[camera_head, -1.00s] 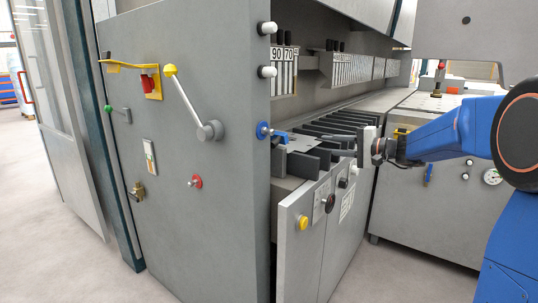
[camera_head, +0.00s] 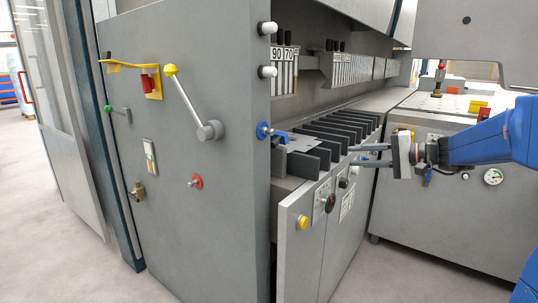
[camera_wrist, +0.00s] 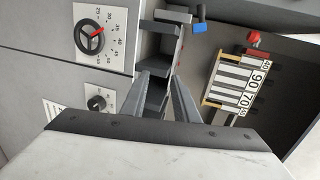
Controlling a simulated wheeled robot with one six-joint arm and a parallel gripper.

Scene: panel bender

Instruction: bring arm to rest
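My gripper (camera_head: 355,155) is in front of the panel bender (camera_head: 225,120), at the right of the head view. Its two grey fingers point left toward the row of dark tool segments (camera_head: 330,139) and are apart with nothing between them. The fingers also show apart in the wrist view (camera_wrist: 163,78). My blue arm reaches in from the right edge. In the head view, the gripper appears clear of the segments, but the exact gap is hard to tell.
An opened front panel (camera_head: 310,240) with a yellow button (camera_head: 303,222) juts out below the tool row. A grey cabinet (camera_head: 440,210) with a gauge stands at the right. A lever with a yellow knob (camera_head: 170,71) sticks out on the left side. The floor in front is free.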

